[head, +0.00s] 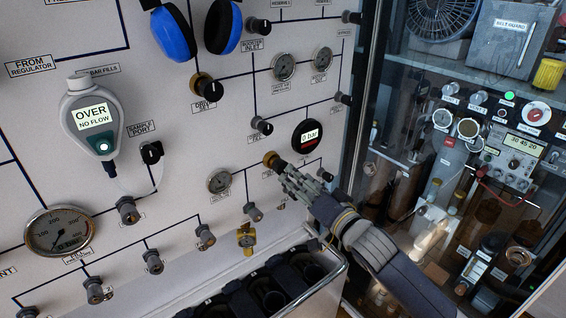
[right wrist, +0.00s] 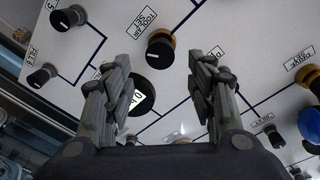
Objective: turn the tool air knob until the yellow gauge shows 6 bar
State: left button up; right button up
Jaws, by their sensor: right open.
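The tool air knob (head: 271,159) is a dark knob with a brass-coloured collar on the white panel. In the right wrist view the knob (right wrist: 160,50) sits by a label reading TOOL AIR SET. My right gripper (head: 284,172) is open, just right of and below the knob in the head view. In the right wrist view its fingers (right wrist: 159,62) are apart with the knob between and beyond their tips; contact is not clear. A round black digital gauge (head: 308,136) reads 0 bar; no yellow shows on it. It is partly hidden by a finger in the right wrist view (right wrist: 143,90). My left gripper is not in view.
Another brass-collared knob (head: 206,88) and a small dial (head: 219,181) are nearby. A handheld meter (head: 94,118) reads OVER NO FLOW. Blue ear defenders (head: 173,34) hang above. A rack (head: 270,291) stands below the panel; a glass-fronted cabinet (head: 450,70) is to the right.

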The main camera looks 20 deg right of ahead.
aim_at(284, 168)
jog(key=p+x, duration=0.2)
jog(key=x, duration=0.5)
jog(key=shift+w, duration=0.2)
jog(key=c, duration=1.1)
